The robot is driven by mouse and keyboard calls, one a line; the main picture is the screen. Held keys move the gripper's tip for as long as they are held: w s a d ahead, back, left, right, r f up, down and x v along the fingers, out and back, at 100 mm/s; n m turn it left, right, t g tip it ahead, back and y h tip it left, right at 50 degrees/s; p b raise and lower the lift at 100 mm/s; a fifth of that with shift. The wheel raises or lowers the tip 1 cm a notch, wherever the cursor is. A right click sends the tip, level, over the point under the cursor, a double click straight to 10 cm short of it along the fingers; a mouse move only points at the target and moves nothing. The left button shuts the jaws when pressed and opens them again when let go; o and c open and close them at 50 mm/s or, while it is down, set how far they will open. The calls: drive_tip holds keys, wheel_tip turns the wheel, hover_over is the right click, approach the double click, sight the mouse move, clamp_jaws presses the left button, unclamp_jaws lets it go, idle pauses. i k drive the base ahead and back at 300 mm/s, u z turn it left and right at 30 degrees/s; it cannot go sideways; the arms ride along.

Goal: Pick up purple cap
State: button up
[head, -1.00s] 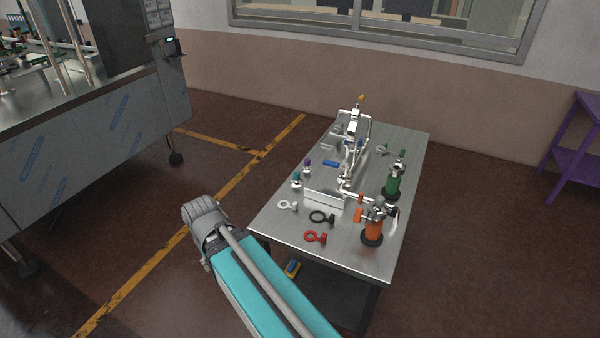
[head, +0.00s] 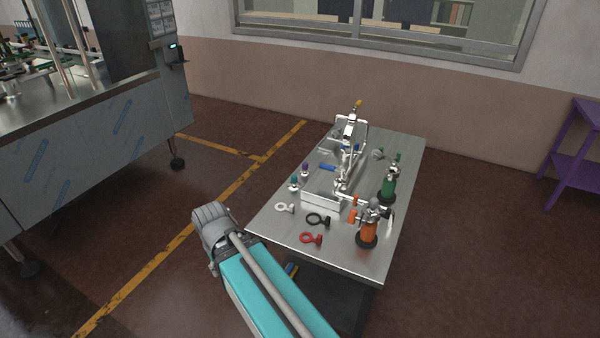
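A small purple cap (head: 305,168) tops a silvery fitting at the left side of a steel table (head: 270,222), in the head view. A similar fitting with a teal cap (head: 294,179) stands just in front of it. My arm, with a teal link and a grey joint, reaches up from the bottom of the picture, left of the table's near corner. My gripper does not show, so its state and what it may hold are hidden.
White (head: 281,207), black (head: 318,219) and red (head: 311,238) ring-handled pieces lie near the front. A large machine (head: 110,140) stands left; floor between is clear.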

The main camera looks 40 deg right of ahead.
sight(305, 171)
drive_tip(key=z, duration=0.1)
drive_tip(key=i, duration=0.95)
drive_tip(key=u, duration=0.1)
